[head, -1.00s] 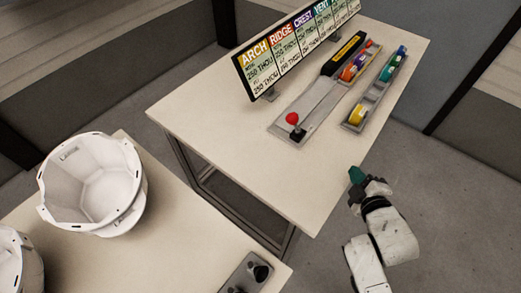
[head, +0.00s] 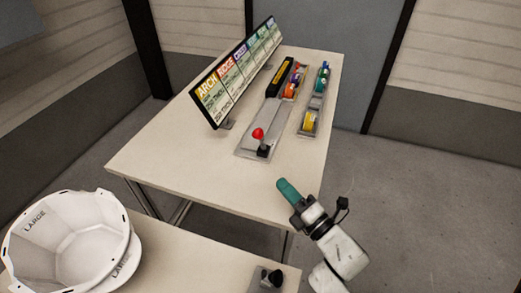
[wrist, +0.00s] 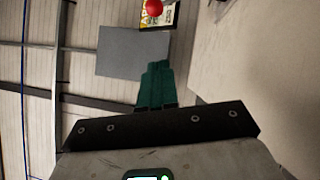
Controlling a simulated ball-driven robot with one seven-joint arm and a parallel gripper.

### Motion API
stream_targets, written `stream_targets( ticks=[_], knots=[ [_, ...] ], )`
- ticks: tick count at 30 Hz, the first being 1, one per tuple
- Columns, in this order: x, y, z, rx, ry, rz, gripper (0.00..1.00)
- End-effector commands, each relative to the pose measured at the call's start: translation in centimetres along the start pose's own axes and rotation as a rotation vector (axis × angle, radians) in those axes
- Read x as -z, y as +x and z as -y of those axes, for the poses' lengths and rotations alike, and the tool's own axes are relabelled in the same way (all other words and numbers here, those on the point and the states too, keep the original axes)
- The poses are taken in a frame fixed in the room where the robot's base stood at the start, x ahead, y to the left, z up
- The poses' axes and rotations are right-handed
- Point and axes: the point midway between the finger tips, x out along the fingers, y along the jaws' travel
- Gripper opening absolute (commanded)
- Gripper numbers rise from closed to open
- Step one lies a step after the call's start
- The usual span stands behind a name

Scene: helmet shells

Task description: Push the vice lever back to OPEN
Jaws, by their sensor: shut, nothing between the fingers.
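My gripper (head: 282,184) has teal fingers that are shut and empty, off the near right edge of the far table in the head view. The fingers also show in the wrist view (wrist: 156,82), pointing up the picture. A red ball knob (head: 258,133) stands by a small black block at the near end of a grey plate on that table, beyond my gripper and apart from it. A red ball (wrist: 154,8) shows at the top of the wrist view, partly cut off. I see no readable OPEN mark, and cannot tell which control is the vice lever.
The far table (head: 160,151) carries a sign board (head: 238,72) and a tray (head: 309,122) of coloured items. White helmet shells (head: 70,232) stand on the near table, with a black-knobbed plate (head: 268,278) at its edge. Floor (head: 400,200) is clear to the right.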

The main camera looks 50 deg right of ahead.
Motion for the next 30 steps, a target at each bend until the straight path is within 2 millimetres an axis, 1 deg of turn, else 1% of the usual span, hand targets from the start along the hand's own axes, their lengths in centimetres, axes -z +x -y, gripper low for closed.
stream_targets(
  ticks=[5,8,21,24,30],
  knots=[
    [0.0,0.7,-0.1,-0.002,0.001,0.000,0.00],
    [0.0,2.0,-0.3,-0.003,0.001,0.000,0.00],
    [0.0,10.5,-0.3,-0.002,0.003,0.000,0.00],
    [-1.3,11.4,-0.5,0.001,0.001,0.001,0.00],
    [-2.5,12.6,-0.2,0.002,0.001,0.000,0.00]
  ],
)
